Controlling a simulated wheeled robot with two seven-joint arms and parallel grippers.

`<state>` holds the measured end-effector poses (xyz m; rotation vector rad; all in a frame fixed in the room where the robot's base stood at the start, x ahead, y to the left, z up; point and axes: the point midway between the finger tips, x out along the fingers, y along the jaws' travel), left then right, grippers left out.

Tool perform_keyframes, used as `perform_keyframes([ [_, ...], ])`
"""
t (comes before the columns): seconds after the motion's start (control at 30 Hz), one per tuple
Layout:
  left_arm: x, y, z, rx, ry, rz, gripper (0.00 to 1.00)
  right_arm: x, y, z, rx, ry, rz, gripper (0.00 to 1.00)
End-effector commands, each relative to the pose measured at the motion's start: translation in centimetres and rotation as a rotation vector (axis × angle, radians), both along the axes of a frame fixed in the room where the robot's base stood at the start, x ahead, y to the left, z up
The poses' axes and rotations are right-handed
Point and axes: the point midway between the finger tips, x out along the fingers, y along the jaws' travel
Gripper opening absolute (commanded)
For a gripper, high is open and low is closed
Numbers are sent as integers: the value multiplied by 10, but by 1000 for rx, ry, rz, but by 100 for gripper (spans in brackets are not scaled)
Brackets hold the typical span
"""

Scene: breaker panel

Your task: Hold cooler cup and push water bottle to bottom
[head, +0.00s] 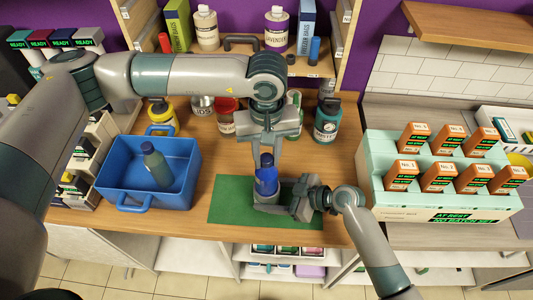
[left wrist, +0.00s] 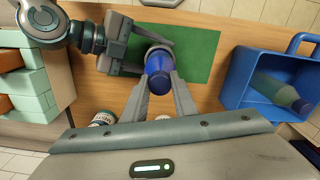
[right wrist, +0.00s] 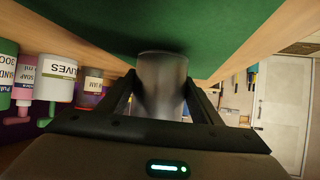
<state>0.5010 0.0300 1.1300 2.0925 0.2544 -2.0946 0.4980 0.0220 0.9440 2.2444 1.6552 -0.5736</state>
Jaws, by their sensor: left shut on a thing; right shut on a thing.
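A blue water bottle (head: 266,180) stands upright with its lower part hidden in the grey cooler cup (head: 268,208) over the green mat (head: 230,205). My left gripper (head: 266,158) comes from above and is shut on the bottle's upper part. The blue bottle top (left wrist: 158,80) shows between its fingers in the left wrist view. My right gripper (head: 284,203) reaches in low from the right and is shut on the cup. In the right wrist view the grey cup (right wrist: 160,85) sits between the fingers. How deep the bottle sits in the cup cannot be told.
A blue bin (head: 125,190) with a dark bottle (head: 157,165) stands left of the mat. A pale green rack (head: 430,205) with several orange boxes is at the right. Jars and a teal bottle (head: 327,122) stand behind. The mat's left part is clear.

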Motion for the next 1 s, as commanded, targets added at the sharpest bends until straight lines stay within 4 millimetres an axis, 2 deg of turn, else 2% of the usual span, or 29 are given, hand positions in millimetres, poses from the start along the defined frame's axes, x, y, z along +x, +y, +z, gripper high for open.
perform_keyframes([
  [1.0, 0, 0, -20, -1, 0, 0, 0, 0, 0, 0, 1, 0, 0, 32],
])
